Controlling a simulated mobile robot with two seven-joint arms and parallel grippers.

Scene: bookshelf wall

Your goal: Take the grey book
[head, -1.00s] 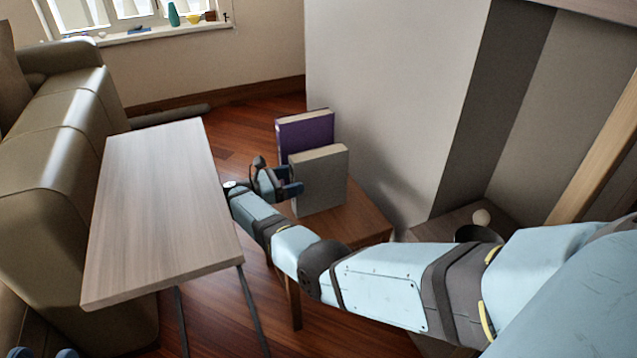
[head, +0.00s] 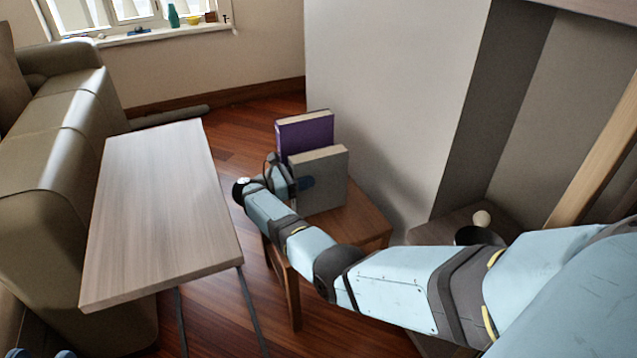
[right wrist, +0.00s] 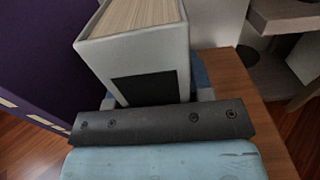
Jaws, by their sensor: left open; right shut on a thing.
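The grey book (head: 325,182) stands upright on a small wooden table (head: 355,222) against the wall. In the right wrist view the grey book (right wrist: 172,52) shows its pale pages on top and a dark label on its spine. My right gripper (head: 303,184) is shut on the grey book, with a blue finger (right wrist: 202,78) along its side. The lower part of the spine is hidden by my gripper. My left gripper (head: 53,353) shows only as two blue tips at the bottom left corner, apart and empty.
A purple book (head: 305,134) stands upright just behind the grey one. A bare light wood table (head: 160,210) stands to the left, beside a beige sofa (head: 50,180). A low shelf with a dark bowl (head: 478,236) is at the right.

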